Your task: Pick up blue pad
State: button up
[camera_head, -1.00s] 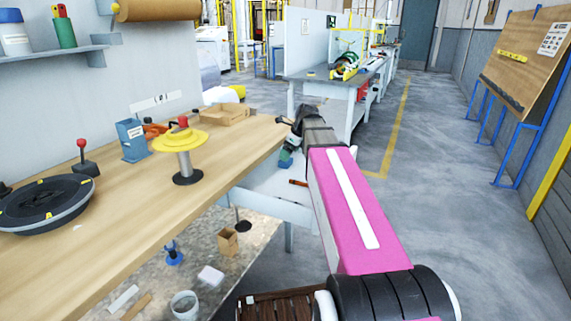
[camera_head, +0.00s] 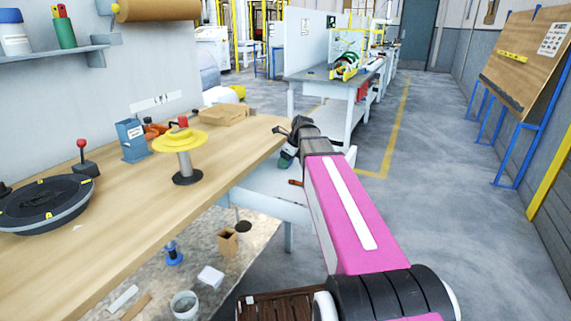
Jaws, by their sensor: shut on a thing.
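My gripper (camera_head: 288,153) is small at the far end of my pink arm, beside the right edge of the wooden workbench. It is shut on a small dark blue-green piece, which looks like the blue pad (camera_head: 286,162). The fingers and most of the piece are hard to make out at this size. I cannot tell whether the piece touches anything below it. No other blue pad shows clearly on the bench.
The wooden workbench (camera_head: 130,220) holds a yellow disc stand (camera_head: 180,141), a black round turntable (camera_head: 45,203), a blue box (camera_head: 132,140) and a cardboard box (camera_head: 226,114). A lower shelf (camera_head: 255,230) carries small items. The floor (camera_head: 440,190) to the right is clear.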

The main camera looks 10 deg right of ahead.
jog(key=shift+s+d+r, duration=0.2)
jog(key=shift+d+r, duration=0.1)
jog(key=shift+r, duration=0.35)
notch_tip(320, 180, up, 10)
jog(key=s+d, duration=1.1)
jog(key=d, duration=0.4)
jog(key=shift+s+d, duration=0.2)
jog(key=shift+d, duration=0.15)
jog(key=shift+r, duration=0.1)
jog(key=shift+o, duration=0.2)
